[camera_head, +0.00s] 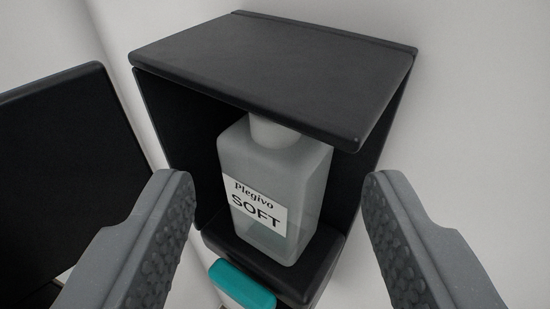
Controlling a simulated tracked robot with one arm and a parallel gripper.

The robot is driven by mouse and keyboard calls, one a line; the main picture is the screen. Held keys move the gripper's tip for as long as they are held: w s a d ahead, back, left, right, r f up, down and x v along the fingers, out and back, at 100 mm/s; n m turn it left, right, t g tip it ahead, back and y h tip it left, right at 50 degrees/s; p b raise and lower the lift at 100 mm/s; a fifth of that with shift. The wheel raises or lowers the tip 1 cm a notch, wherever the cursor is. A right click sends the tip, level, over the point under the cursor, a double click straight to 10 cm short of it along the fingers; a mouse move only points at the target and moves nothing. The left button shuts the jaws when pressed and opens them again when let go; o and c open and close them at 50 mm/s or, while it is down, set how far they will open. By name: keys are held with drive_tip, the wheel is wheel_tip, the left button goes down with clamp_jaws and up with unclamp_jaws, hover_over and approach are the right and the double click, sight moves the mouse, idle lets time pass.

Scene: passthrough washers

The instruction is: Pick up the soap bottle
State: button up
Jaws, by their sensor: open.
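The soap bottle (288,180) is translucent grey with a pale cap and a white label reading "Plegivo SOFT". It stands upright inside a small black open-fronted shelf box (270,70). The top of its cap is hidden under the box's roof. My gripper (275,205) is open and empty. One finger is to the left of the bottle and the other to the right, both nearer the camera, and neither appears to touch it.
The box's roof overhangs the bottle, and its side walls stand close on both sides. A teal-topped white item (243,285) is below the box's front edge. A black panel (65,175) is at the left. A pale wall (480,120) is behind.

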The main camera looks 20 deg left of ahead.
sight(276, 157)
drive_tip(key=shift+p+x, duration=1.2)
drive_tip(key=shift+x, duration=2.5)
drive_tip(key=shift+s+f, duration=0.1)
drive_tip(key=shift+f, duration=0.05)
drive_tip(key=shift+c, duration=0.2)
clamp_jaws()
